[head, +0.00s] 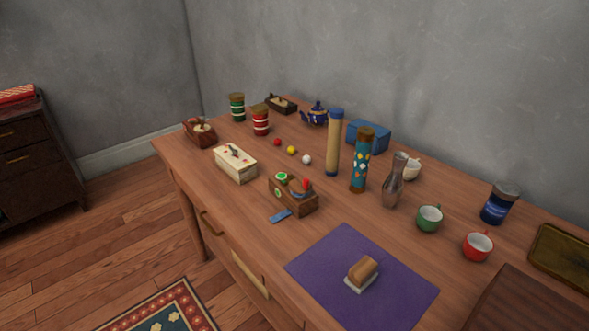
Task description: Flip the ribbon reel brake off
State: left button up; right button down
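A brown wooden box (296,201) stands near the front middle of the table. On its top are a green round part (281,177) and a small upright red part (306,183), which may be the brake lever. A blue strip (280,216), perhaps ribbon, lies on the table at its front left. The lever's exact position is too small to tell. Neither of my grippers is in view.
A cream box (236,166) and a red-brown box (200,133) stand to the left. Tall tubes (333,145) and a vase (394,185) stand behind right. A purple mat (325,277) carries a brown-topped block (362,273). Small balls (291,150) lie behind.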

aim_at(285, 182)
jog(key=i+j+z, duration=0.35)
jog(key=i+j, duration=0.2)
jog(key=j, duration=0.2)
jog(key=i+j+z, duration=0.2)
jog(key=j, duration=0.2)
